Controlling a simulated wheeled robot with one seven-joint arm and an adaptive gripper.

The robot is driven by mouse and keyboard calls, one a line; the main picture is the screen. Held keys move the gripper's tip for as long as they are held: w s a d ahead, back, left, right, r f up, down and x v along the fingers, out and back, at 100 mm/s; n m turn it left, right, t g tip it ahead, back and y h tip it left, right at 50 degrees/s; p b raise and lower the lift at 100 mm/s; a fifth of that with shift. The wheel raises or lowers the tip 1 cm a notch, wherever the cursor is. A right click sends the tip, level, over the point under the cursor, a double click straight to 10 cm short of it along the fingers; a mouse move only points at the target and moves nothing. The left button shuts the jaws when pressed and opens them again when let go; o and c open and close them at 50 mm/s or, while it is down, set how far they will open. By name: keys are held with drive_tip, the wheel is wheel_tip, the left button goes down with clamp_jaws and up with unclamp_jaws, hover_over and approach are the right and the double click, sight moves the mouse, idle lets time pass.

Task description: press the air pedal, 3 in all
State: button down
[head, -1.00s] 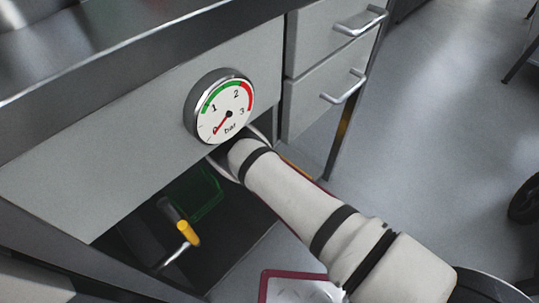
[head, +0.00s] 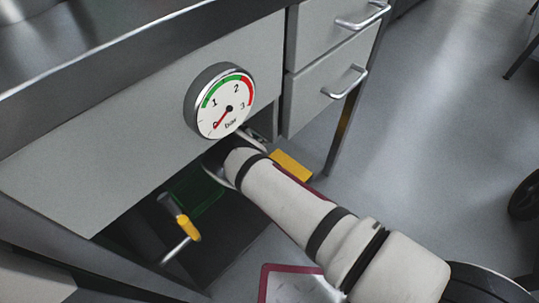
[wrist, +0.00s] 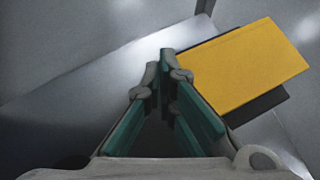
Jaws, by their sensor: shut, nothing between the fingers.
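The air pedal is a yellow plate on a dark base, low beside the cabinet. In the head view the pedal (head: 292,166) shows just right of my arm, partly covered by it. In the wrist view the pedal (wrist: 243,65) lies to the right of and beyond the fingertips. My gripper (wrist: 167,72) is shut and empty, its green-padded fingers converging left of the pedal's near left corner. I cannot tell the height between them. In the head view the fingers are hidden behind my arm. A round pressure gauge (head: 219,103) has its red needle near 0.
A grey bench front (head: 110,170) stands above the open space, with handled drawers (head: 325,85) at right. A yellow-handled lever (head: 187,228) and a dark green bin (head: 198,192) are under the bench. A red-edged plate (head: 290,284) is on the floor.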

sight(276, 151)
drive_tip(key=shift+s+d+f, duration=0.25)
drive_tip(key=shift+f, duration=0.35)
drive_tip(key=shift+s+d+f, duration=0.2)
drive_tip(key=shift+d+f, duration=0.05)
drive_tip(key=shift+f, duration=0.35)
drive_tip(key=shift+f, duration=0.1)
idle(0.5)
drive_tip(key=shift+s+d+f, duration=0.1)
drive_tip(key=shift+d+f, duration=0.05)
drive_tip(key=shift+f, duration=0.1)
drive_tip(key=shift+s+d+f, duration=0.1)
drive_tip(key=shift+d+f, duration=0.05)
drive_tip(key=shift+f, duration=0.2)
idle(0.7)
drive_tip(key=shift+s+d+f, duration=0.4)
drive_tip(key=shift+d+f, duration=0.1)
drive_tip(key=shift+f, duration=0.25)
idle(0.8)
drive_tip(key=shift+r, duration=0.1)
drive_tip(key=shift+w+a+r, duration=0.25)
drive_tip(key=shift+a+r, duration=0.05)
drive_tip(key=shift+r, duration=0.25)
drive_tip(key=shift+w+a+r, duration=0.2)
drive_tip(key=shift+a+r, duration=0.1)
drive_tip(key=shift+r, duration=0.25)
